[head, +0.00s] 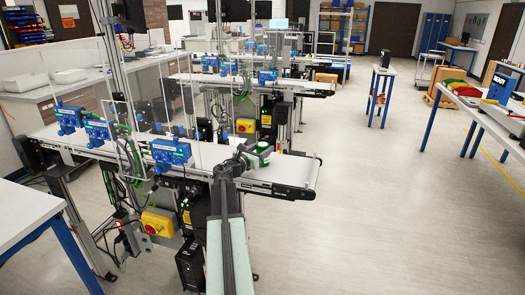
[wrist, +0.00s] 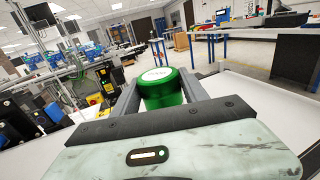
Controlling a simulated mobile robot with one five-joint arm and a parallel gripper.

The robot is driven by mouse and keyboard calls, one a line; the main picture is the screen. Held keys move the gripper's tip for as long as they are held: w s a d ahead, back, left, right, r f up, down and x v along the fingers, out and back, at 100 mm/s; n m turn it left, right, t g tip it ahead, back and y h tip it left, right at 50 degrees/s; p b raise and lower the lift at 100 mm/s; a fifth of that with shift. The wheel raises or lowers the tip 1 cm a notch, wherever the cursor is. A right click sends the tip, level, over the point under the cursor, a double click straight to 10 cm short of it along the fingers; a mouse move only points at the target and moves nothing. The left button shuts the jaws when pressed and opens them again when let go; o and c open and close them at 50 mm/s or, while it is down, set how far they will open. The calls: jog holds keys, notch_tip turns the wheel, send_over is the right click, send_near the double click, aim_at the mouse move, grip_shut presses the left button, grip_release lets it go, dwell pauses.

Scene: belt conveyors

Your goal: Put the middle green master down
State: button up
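The green master is a green cylinder with a white printed top. In the wrist view the green master (wrist: 163,92) sits between the two dark fingers of my gripper (wrist: 162,95), which flank it closely on both sides. In the head view the green master (head: 264,151) shows small at the end of my arm, over the near conveyor belt (head: 302,172). My gripper (head: 256,156) is shut on it. I cannot tell from these views whether its underside touches the belt; its lower part is hidden by my gripper.
Blue devices (head: 170,152) stand along the left part of the near conveyor, beside clear panels. A yellow box with a red knob (head: 158,223) sits below it. The belt's right end is bare. Another conveyor (head: 300,86) runs behind. Open floor (head: 375,200) lies to the right.

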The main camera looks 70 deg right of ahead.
jog(key=o, duration=0.3)
jog(key=shift+r, duration=0.3)
jog(key=v, duration=1.2)
jog(key=shift+s+f, duration=0.1)
